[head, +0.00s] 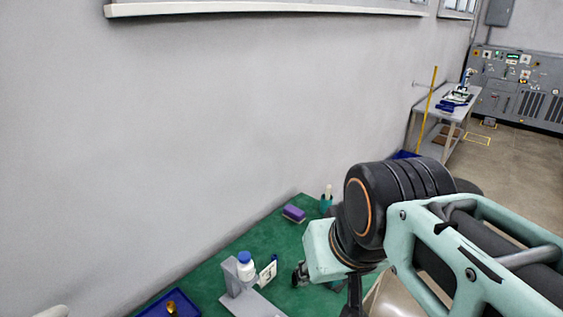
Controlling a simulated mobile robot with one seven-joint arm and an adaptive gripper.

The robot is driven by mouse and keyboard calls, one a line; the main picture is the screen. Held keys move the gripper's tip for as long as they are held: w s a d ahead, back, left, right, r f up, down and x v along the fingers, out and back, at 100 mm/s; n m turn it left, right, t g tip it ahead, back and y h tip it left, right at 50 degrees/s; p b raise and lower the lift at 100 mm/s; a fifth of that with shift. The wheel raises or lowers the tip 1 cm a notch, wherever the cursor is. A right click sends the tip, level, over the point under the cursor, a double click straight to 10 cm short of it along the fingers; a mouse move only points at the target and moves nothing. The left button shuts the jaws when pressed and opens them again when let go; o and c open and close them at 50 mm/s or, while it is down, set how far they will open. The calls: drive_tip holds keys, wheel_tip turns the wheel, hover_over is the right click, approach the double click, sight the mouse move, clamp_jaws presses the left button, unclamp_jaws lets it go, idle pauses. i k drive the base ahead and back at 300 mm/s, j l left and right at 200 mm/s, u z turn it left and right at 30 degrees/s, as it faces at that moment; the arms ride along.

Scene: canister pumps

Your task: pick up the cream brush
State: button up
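A small cream upright thing (328,190) stands in a teal cup (326,204) at the back of the green table, just left of my arm. It may be the cream brush, but it is too small to be sure. My gripper (322,287) is low in the head view, under my teal wrist. Only some dark parts of it show, and my arm hides the rest. It is nearer to the camera than the cup and apart from it. I cannot tell whether it is open or shut, and I see nothing held in it.
The green table (215,262) runs along a grey wall. On it are a purple block (293,213), a white bottle with a blue cap (245,266) on a grey stand (236,282), and a blue tray (150,309). A grey bench (434,113) stands farther back at the right.

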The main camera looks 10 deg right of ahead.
sight(328, 189)
drive_tip(key=i+l+z, duration=0.1)
drive_tip(key=l, duration=0.25)
drive_tip(key=i+l+z, duration=0.1)
drive_tip(key=i+l, duration=0.15)
drive_tip(key=l, duration=0.15)
drive_tip(key=i+l+u, duration=0.1)
drive_tip(key=u, duration=0.95)
drive_tip(key=l+u, duration=0.6)
drive_tip(key=k+l+u, duration=0.15)
drive_tip(key=l, duration=0.3)
drive_tip(key=l+u, duration=0.15)
drive_tip(key=l, duration=0.25)
drive_tip(key=k+l, duration=0.15)
drive_tip(key=l, duration=0.25)
drive_tip(key=k+l, duration=0.15)
drive_tip(key=l, duration=0.25)
drive_tip(key=k+l, duration=0.15)
drive_tip(key=l, duration=0.25)
drive_tip(key=i+u, duration=0.05)
